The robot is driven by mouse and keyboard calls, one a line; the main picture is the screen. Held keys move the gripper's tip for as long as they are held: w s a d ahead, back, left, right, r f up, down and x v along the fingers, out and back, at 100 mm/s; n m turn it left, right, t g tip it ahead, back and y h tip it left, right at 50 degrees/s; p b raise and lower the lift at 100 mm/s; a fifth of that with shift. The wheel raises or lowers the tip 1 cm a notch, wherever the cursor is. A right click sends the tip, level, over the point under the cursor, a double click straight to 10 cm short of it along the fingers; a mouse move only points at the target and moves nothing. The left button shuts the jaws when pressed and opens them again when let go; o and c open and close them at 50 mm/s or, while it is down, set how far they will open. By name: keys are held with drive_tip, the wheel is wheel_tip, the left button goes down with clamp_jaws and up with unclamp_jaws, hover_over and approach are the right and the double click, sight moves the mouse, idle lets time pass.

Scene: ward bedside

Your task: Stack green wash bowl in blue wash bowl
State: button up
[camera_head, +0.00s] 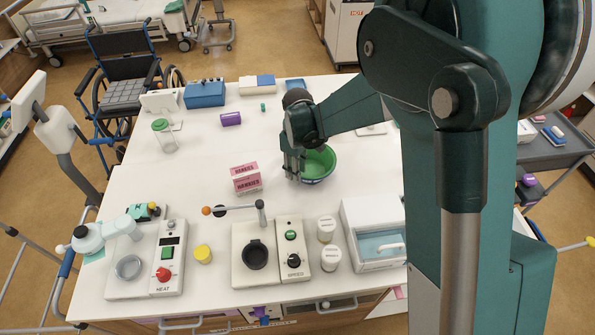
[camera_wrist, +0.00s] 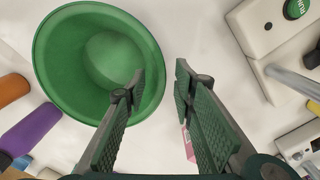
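The green wash bowl (camera_head: 320,163) stands upright on the white table, right of the table's middle. It also shows in the wrist view (camera_wrist: 75,65), where its inside looks empty. My gripper (camera_head: 295,172) is at the bowl's left side in the head view. In the wrist view my gripper (camera_wrist: 158,88) is open, with one finger overlapping the bowl and the other outside its rim; a gap shows between them. A dark bluish edge shows low on the bowl in the head view; I cannot tell whether it is the blue wash bowl, which I see nowhere else.
Pink boxes (camera_head: 246,178) stand left of my gripper. A device with a dark cup (camera_head: 255,254), a heater (camera_head: 168,252), white jars (camera_head: 328,229) and a clear-fronted box (camera_head: 372,215) line the near side. A purple cylinder (camera_head: 231,119) lies farther back. The table's centre left is clear.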

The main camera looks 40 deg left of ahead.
wheel_tip(320, 180, up, 12)
drive_tip(key=shift+f, duration=0.2)
idle(0.4)
idle(0.4)
drive_tip(key=w+d+r+m+t+y+b, duration=0.1)
drive_tip(key=w+d+r+m, duration=0.2)
drive_tip(key=d, duration=0.9)
drive_tip(key=w+d+r+m+t+b, duration=0.1)
drive_tip(key=d+r+m+b, duration=0.3)
drive_tip(key=d, duration=0.8)
drive_tip(key=w+d+r+m+t+y+p, duration=0.15)
drive_tip(key=d+r, duration=0.45)
drive_tip(key=d, duration=0.6)
drive_tip(key=s+d+f+m+t+h+b, duration=0.1)
drive_tip(key=s+d+m, duration=0.4)
drive_tip(key=d, duration=0.9)
drive_tip(key=s+d+f+m+t+h+b, duration=0.1)
drive_tip(key=s+d+f+m+t+b, duration=0.1)
drive_tip(key=s+d, duration=0.8)
drive_tip(key=d+f+m+b, duration=0.1)
drive_tip(key=d+f+m, duration=0.1)
drive_tip(key=d, duration=0.3)
drive_tip(key=shift+m+t+b, duration=0.35)
drive_tip(key=shift+m+b, duration=0.05)
drive_tip(key=shift+m, duration=0.15)
